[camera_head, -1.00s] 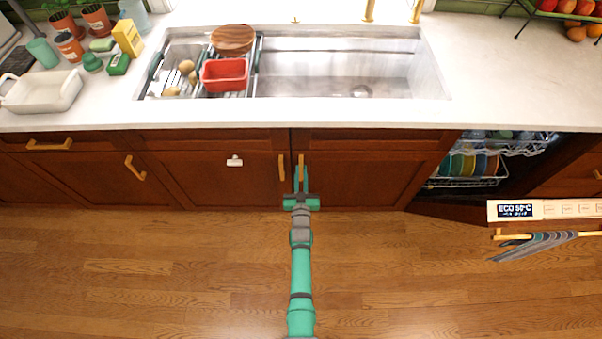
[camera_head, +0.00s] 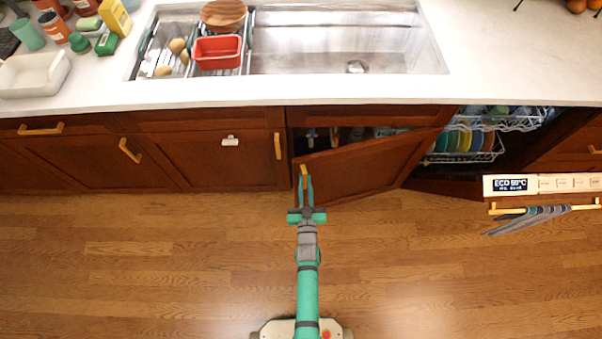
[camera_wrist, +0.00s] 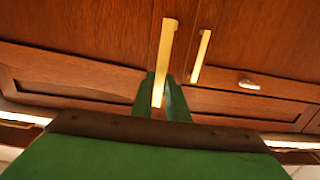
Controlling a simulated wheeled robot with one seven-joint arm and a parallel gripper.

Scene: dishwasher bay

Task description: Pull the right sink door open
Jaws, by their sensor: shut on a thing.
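The right sink door (camera_head: 362,166) is a dark red-brown wood panel under the sink. It stands partly open, swung outward, with its hinge side at the right. Its upright yellow handle (camera_head: 304,172) is at its left edge. My gripper (camera_head: 305,187) is shut on this handle. In the wrist view the green fingers of my gripper (camera_wrist: 168,98) sit on both sides of the lower part of the handle (camera_wrist: 165,58). The left sink door (camera_head: 215,160) is closed, and its handle (camera_head: 277,146) is free.
The dishwasher at the right is open, with its racks of dishes (camera_head: 470,140) showing and its door front (camera_head: 540,184) lowered, a towel (camera_head: 530,219) on its bar. Several items (camera_head: 335,135) stand inside the sink cabinet. The wood floor (camera_head: 160,265) at left is clear.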

